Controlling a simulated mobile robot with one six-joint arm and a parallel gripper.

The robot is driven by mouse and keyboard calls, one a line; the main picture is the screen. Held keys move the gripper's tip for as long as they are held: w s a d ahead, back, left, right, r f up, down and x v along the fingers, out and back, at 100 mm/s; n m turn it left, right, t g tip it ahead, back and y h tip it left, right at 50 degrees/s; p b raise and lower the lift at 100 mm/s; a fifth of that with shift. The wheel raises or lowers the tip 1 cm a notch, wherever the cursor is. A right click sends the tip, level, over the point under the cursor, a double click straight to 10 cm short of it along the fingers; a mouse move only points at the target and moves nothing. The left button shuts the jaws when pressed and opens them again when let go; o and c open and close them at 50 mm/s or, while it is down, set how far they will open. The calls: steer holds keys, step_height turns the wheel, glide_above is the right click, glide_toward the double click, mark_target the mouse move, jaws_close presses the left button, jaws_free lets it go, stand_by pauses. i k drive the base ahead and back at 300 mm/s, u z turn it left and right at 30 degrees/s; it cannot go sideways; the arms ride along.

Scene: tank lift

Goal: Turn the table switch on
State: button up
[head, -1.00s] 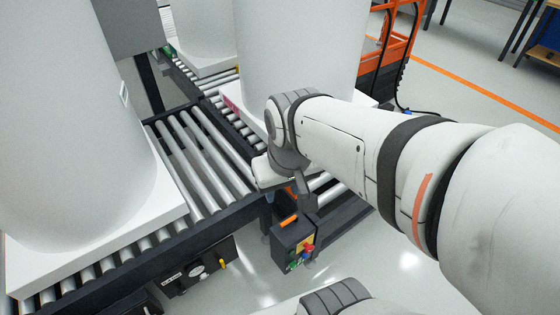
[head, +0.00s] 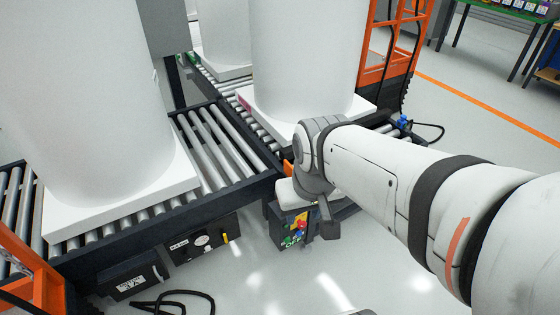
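Two control boxes are in the head view, and I cannot tell for sure which one carries the table switch. A dark box (head: 203,240) with a label, a round dial and a small yellow lever (head: 225,238) hangs under the front edge of the roller table (head: 75,263). A button box (head: 291,229) with a yellow plate and red, green and blue controls stands to its right. My gripper (head: 328,226) points down just right of the button box and partly overlaps it in the picture. Its fingers are not clear, and contact cannot be judged.
A large white tank (head: 85,90) stands on the table's left, another (head: 305,60) behind my arm. An orange frame (head: 392,55) stands at the back right, another orange part (head: 40,280) at lower left. A black cable (head: 175,300) lies on the floor. Floor right of my arm's underside is clear.

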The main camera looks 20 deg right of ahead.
mark_target(302, 224)
steer(key=z, duration=0.45)
steer(key=i, duration=1)
steer(key=k, duration=1.3)
steer(key=u, duration=0.3)
steer(key=i, duration=0.95)
steer(key=u, duration=0.55)
